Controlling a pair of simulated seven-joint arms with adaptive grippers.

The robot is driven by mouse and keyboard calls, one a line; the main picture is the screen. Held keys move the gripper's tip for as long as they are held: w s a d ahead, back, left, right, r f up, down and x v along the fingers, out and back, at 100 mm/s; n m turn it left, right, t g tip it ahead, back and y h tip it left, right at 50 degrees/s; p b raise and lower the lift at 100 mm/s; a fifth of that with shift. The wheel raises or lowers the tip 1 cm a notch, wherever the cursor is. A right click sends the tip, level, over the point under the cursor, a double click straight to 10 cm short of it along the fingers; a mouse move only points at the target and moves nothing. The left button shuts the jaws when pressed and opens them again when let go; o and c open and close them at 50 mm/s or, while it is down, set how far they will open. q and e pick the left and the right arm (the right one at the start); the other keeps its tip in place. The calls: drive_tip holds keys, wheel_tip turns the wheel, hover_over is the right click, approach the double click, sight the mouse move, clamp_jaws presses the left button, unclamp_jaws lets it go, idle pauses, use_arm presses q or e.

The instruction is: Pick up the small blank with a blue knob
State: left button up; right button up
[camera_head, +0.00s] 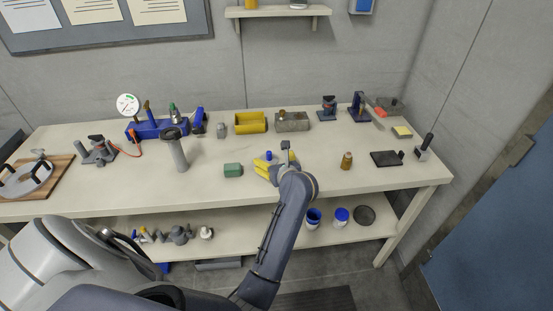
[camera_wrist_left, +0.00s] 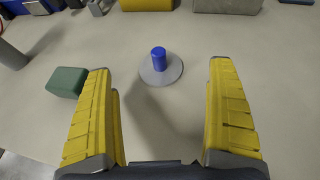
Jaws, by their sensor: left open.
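The small blank is a flat grey disc with an upright blue knob (camera_wrist_left: 159,58). In the left wrist view it lies on the table beyond my fingertips, roughly centred between them. In the head view only its blue knob (camera_head: 269,155) shows clearly, just past my yellow fingers, and the disc is mostly hidden. My left gripper (camera_head: 266,167) is low over the table. In the left wrist view its two yellow fingers (camera_wrist_left: 161,72) are spread wide with nothing between them. My right gripper is not in view.
A green block (camera_head: 233,170) lies close to the left of my gripper. A grey post (camera_head: 178,152) stands farther left. A brown bottle-like piece (camera_head: 346,161) stands to the right, with bare table between.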

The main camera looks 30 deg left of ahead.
sight(270, 157)
use_arm(q)
drive_tip(key=shift+x, duration=3.3)
drive_tip(key=shift+c, duration=0.5)
drive_tip(key=c, duration=1)
drive_tip(key=shift+s+f, duration=0.1)
clamp_jaws()
